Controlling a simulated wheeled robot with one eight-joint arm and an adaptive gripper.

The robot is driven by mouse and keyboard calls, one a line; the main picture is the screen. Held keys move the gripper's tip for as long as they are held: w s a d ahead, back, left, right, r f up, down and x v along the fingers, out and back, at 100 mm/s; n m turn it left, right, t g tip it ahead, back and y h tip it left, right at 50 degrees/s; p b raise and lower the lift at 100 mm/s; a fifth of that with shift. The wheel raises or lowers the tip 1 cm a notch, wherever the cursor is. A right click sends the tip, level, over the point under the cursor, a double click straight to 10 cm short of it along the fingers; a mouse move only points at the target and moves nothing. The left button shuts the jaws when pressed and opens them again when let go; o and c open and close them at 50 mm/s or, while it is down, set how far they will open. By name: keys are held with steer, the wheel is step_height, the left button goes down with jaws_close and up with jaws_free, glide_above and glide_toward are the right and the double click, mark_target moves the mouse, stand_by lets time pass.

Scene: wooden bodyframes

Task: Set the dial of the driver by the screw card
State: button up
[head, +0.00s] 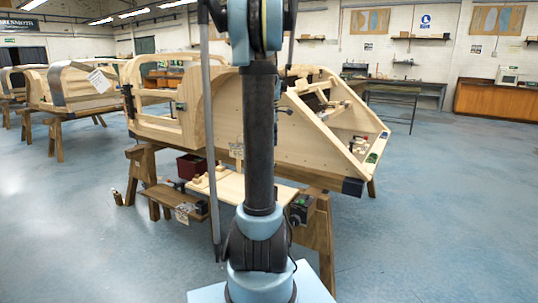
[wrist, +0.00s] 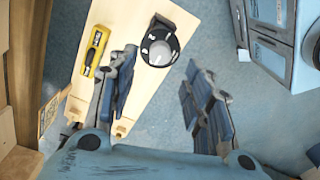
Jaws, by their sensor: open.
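In the wrist view a round black dial (wrist: 157,50) with white marks and a grey centre sits by the edge of a pale wooden board (wrist: 140,95). The driver's body below the dial is hidden. My gripper (wrist: 161,60) is open and empty, its left finger over the board and its right finger over the floor. The dial shows beyond and between the fingertips, apparently clear of them. A small printed card (wrist: 50,112) is at the left; its print is too small to read, and I cannot tell if it is the screw card.
A yellow-and-black tool (wrist: 94,50) lies on the board, left of the dial. In the head view the board (head: 230,187) sits low beside wooden trestles (head: 318,235) under a wooden bodyframe (head: 285,125). Blue floor (head: 430,225) is clear at the right.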

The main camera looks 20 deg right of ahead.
steer(key=shift+r, duration=2.4)
